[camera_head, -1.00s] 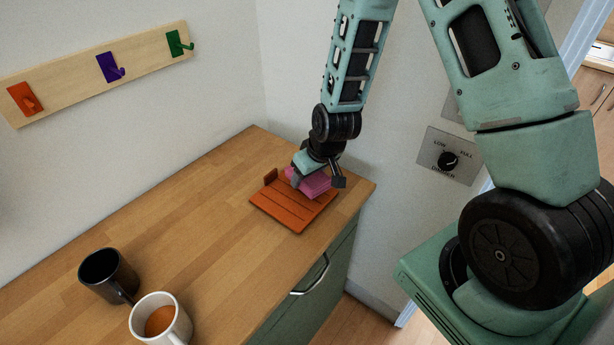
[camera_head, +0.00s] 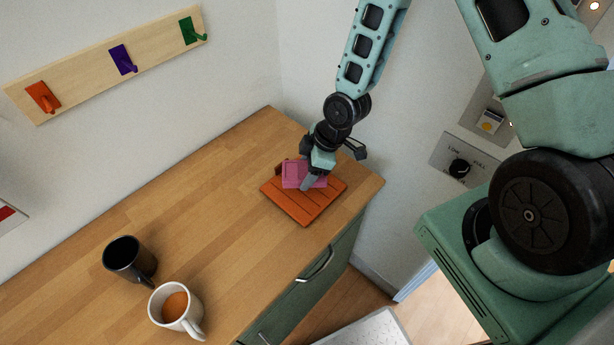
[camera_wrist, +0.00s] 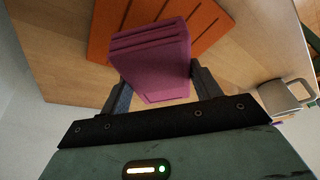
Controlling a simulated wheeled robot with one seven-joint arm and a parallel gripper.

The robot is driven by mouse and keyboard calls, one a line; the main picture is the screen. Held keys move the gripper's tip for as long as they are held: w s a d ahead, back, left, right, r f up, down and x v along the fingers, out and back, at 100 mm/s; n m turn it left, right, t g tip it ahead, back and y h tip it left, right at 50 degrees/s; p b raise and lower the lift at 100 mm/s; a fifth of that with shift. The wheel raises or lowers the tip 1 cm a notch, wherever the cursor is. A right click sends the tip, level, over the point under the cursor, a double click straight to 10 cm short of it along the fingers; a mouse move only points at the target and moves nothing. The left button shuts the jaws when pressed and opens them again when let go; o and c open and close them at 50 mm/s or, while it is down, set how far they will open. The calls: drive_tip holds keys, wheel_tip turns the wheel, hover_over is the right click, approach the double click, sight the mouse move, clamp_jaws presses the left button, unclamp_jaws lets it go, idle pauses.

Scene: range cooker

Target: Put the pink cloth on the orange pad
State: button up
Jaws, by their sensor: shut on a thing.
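The pink cloth (camera_head: 292,172) is a folded block in my gripper (camera_head: 311,184), over the back part of the orange pad (camera_head: 299,208). The pad is a grooved orange board lying on the wooden counter. In the wrist view the pink cloth (camera_wrist: 152,58) sits between the two fingers of my gripper (camera_wrist: 158,88), and the orange pad (camera_wrist: 142,14) shows behind it. My gripper is shut on the cloth. I cannot tell whether the cloth touches the pad.
A black mug (camera_head: 130,260) and a white mug with orange-brown contents (camera_head: 176,308) stand at the counter's front left. A rack with coloured hooks (camera_head: 120,62) is on the wall. The counter (camera_head: 215,215) is clear between mugs and pad. A dial plate (camera_head: 461,165) is at right.

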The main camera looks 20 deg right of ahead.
drive_tip(key=shift+f+p, duration=0.55)
drive_tip(key=shift+f, duration=1.5)
drive_tip(key=shift+f, duration=0.2)
drive_tip(key=o, duration=1)
drive_tip(key=shift+o, duration=0.2)
drive_tip(key=shift+r, duration=0.15)
